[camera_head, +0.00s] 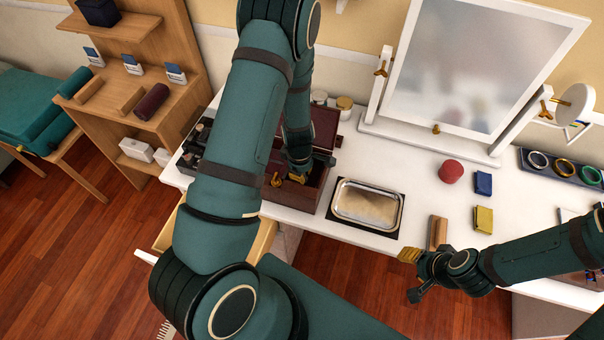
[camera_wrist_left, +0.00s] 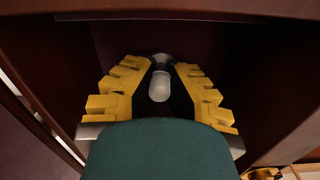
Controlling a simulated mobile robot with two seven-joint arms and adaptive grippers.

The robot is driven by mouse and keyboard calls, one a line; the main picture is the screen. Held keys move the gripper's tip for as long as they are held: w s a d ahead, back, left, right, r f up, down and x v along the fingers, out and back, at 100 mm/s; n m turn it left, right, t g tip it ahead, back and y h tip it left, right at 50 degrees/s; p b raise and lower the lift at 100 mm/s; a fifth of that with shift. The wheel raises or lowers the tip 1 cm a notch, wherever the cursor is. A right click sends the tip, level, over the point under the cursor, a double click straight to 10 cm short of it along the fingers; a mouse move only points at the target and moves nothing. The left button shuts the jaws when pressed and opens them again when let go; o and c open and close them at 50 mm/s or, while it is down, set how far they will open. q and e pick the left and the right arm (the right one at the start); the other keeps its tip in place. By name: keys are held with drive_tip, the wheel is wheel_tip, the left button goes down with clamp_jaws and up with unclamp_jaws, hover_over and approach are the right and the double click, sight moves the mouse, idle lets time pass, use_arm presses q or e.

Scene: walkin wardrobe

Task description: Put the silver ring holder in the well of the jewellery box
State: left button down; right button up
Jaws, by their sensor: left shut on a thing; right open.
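The jewellery box (camera_head: 285,206) is dark reddish-brown wood and stands open on the white table, its lid (camera_head: 325,127) raised at the back. My left gripper (camera_head: 286,179) reaches down into the box. In the left wrist view, the left gripper (camera_wrist_left: 160,86) is shut on the silver ring holder (camera_wrist_left: 160,86), whose pale rounded end shows between the yellow fingers. Dark box walls surround them; whether the holder touches the floor of the well I cannot tell. In the head view the holder is hidden. My right gripper (camera_head: 411,275) is open and empty, over the table's front edge.
A metal tray (camera_head: 369,222) on a dark mat stands right of the box. Further right are a wooden block (camera_head: 438,232), a red round object (camera_head: 451,171), blue and yellow small boxes and a ring tray (camera_head: 540,178). A mirror (camera_head: 470,65) stands behind.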

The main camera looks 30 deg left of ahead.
use_arm(q)
drive_tip(key=shift+f, duration=0.2)
drive_tip(key=c, duration=1.1)
unclamp_jaws()
drive_tip(key=shift+r, duration=0.1)
drive_tip(key=shift+r, duration=0.35)
drive_tip(key=r+p, duration=0.1)
drive_tip(key=r, duration=0.3)
drive_tip(key=r+p, duration=0.1)
drive_tip(key=r, duration=0.2)
drive_tip(key=r+p, duration=0.1)
drive_tip(key=r, duration=0.3)
drive_tip(key=shift+s+a+r, duration=0.25)
drive_tip(key=shift+r, duration=0.05)
